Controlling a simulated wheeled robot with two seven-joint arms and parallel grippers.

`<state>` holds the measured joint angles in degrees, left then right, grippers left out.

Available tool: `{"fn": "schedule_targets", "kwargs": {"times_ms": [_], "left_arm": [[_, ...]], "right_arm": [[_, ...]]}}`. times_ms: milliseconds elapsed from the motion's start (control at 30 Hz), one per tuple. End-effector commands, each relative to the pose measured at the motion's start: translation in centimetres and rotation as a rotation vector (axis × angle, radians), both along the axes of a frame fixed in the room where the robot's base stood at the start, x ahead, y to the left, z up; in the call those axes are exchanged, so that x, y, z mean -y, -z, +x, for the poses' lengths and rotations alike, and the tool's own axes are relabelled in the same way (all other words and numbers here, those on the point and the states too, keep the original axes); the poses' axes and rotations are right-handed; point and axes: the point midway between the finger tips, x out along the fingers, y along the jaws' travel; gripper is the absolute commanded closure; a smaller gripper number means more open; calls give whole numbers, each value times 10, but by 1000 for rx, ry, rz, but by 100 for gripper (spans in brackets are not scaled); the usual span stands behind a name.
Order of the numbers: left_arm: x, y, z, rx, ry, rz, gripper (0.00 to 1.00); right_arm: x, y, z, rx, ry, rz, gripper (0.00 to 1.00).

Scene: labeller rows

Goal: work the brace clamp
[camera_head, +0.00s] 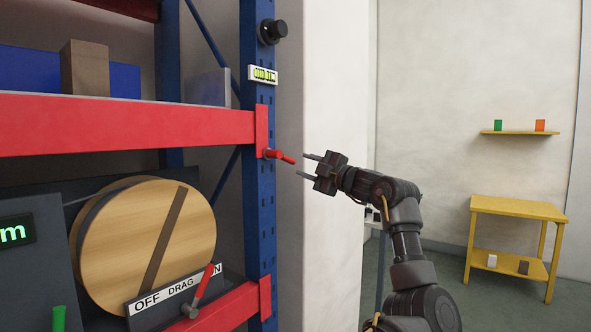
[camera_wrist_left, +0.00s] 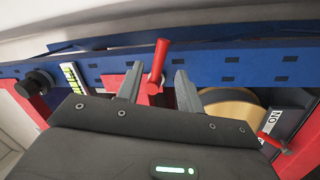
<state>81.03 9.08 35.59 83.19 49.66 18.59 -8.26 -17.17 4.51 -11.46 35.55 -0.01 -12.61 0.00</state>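The brace clamp shows as a small red lever (camera_head: 281,155) on the blue rack upright (camera_head: 257,215), at the end of the upper red beam. It points right and slightly down in the head view. My left gripper (camera_head: 303,165) is open and empty, just right of the lever's tip, with its fingers pointing at the upright. In the left wrist view the red lever (camera_wrist_left: 158,62) stands between the two spread fingers (camera_wrist_left: 156,84), with visible space on both sides. I cannot tell whether its tip is within their reach. My right gripper is not in view.
A black knob (camera_head: 272,31) and a gauge (camera_head: 262,75) sit above on the upright. Below left are a wooden reel (camera_head: 160,235) and a red drag lever (camera_head: 203,290). A yellow table (camera_head: 519,208) and shelf (camera_head: 520,132) stand far right.

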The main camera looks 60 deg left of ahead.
Motion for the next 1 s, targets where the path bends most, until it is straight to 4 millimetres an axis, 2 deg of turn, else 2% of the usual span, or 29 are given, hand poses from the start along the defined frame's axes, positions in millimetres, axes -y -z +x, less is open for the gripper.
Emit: {"fn": "schedule_targets", "kwargs": {"times_ms": [100,300,1000], "left_arm": [[16,4,6,1,1,2,63],[27,5,10,0,-2,0,63],[27,5,13,8,12,2,63]], "right_arm": [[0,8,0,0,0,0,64],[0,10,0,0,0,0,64],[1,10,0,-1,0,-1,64]]}}
